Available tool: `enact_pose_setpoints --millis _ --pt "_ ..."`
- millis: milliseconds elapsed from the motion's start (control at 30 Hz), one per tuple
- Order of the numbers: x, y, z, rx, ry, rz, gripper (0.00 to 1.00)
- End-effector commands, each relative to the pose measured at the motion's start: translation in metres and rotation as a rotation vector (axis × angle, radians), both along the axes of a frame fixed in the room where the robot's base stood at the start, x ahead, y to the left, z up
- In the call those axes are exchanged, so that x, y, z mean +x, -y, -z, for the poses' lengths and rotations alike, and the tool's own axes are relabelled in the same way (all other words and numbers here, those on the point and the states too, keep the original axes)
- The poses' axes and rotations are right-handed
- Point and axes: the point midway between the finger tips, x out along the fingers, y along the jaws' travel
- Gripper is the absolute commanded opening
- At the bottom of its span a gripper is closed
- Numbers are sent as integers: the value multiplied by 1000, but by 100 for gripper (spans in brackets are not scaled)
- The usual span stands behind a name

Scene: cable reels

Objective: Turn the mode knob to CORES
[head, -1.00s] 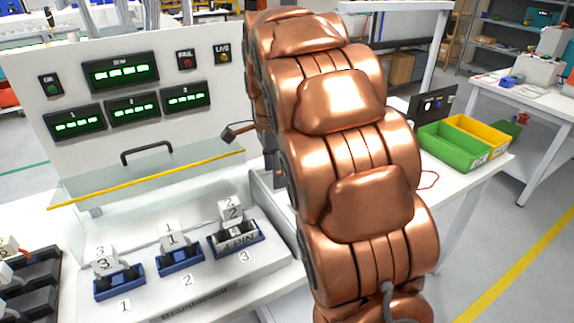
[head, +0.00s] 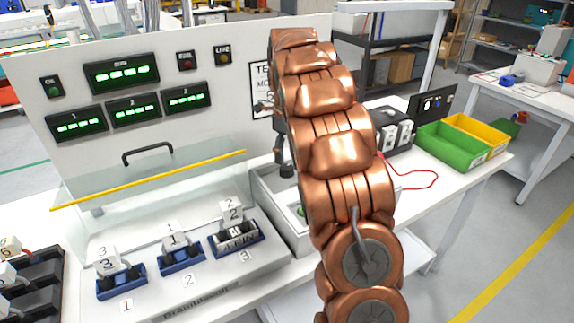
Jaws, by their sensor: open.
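The mode knob cannot be made out; my copper-coloured arm covers the panel's right part and what lies behind it. A white sign (head: 261,78) with partly hidden lettering, starting "TE" and "MO", shows at the panel's right edge, just left of my arm. My gripper (head: 272,138) shows only in part at the left side of my arm, as dark finger pieces, one below the sign and one lower, above a white open box. It is open, and nothing is seen between the fingers. Whether it touches the panel cannot be told.
The white panel (head: 130,45) carries green displays and small lamps, with a handled clear cover (head: 150,178) below. Numbered blue holders (head: 181,260) stand on the bench. The white box (head: 268,190) sits beside my arm. Green (head: 450,147) and yellow bins stand at right.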

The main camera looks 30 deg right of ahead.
Motion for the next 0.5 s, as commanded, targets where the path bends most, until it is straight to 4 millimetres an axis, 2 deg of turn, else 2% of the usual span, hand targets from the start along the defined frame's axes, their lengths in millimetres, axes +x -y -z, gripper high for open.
enact_pose_setpoints --millis 300,500 --pt "-2 -1 38 4 -5 -1 67" --pt "-1 0 52 2 -1 -1 67"
